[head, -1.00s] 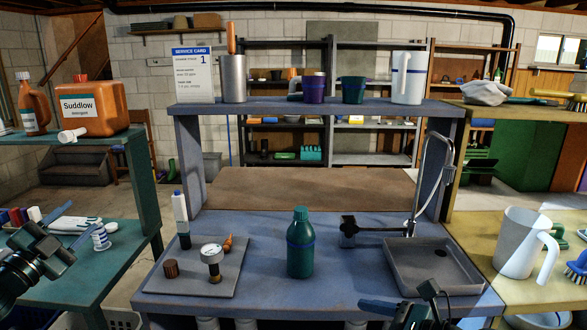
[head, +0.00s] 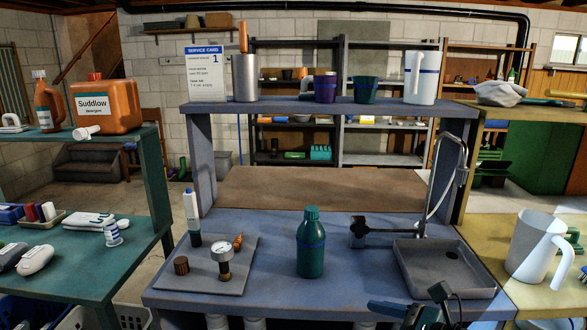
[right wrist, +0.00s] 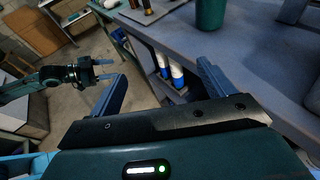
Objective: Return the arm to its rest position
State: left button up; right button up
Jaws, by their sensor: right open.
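My right gripper (right wrist: 168,88) is open and empty, with its two blue fingers spread apart in the right wrist view. In the head view part of my right gripper (head: 408,314) shows at the bottom edge, in front of the blue bench (head: 340,284). My left gripper (right wrist: 103,69) shows at the left of the right wrist view, over the floor, with its fingers apart and nothing between them. The left arm does not show in the head view.
A green bottle (head: 311,243) stands mid-bench, left of a grey sink tray (head: 444,270) with a tall tap. A grey board (head: 207,272) holds a gauge. The teal table (head: 90,262) and the yellow table (head: 490,236) flank the bench.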

jog(key=s+a+r+m+t+y, duration=0.1)
jog(key=s+a+m+t+y, duration=0.2)
jog(key=m, duration=0.4)
pick_arm(q)
jog(key=s+d+r+n+g+h+p, duration=0.1)
jog(key=s+d+n+p, duration=0.2)
jog(key=s+d, duration=0.9)
jog(key=shift+s+r+g+h+p, duration=0.2)
jog(key=shift+r+g+h+p, duration=0.1)
jog(key=shift+p, duration=0.45)
pick_arm(e)
jog(key=s+d+f+n+h, duration=0.3)
jog(key=s+f+n+h, duration=0.3)
jog(key=n, duration=1.1)
jog(key=s+d+f+n+h, duration=0.4)
jog(key=s+f+n, duration=0.3)
jog(key=f+n, duration=0.5)
jog(key=shift+s+f+n+g+h, duration=0.35)
jog(key=shift+n+h, duration=0.55)
jog(key=shift+n, duration=2)
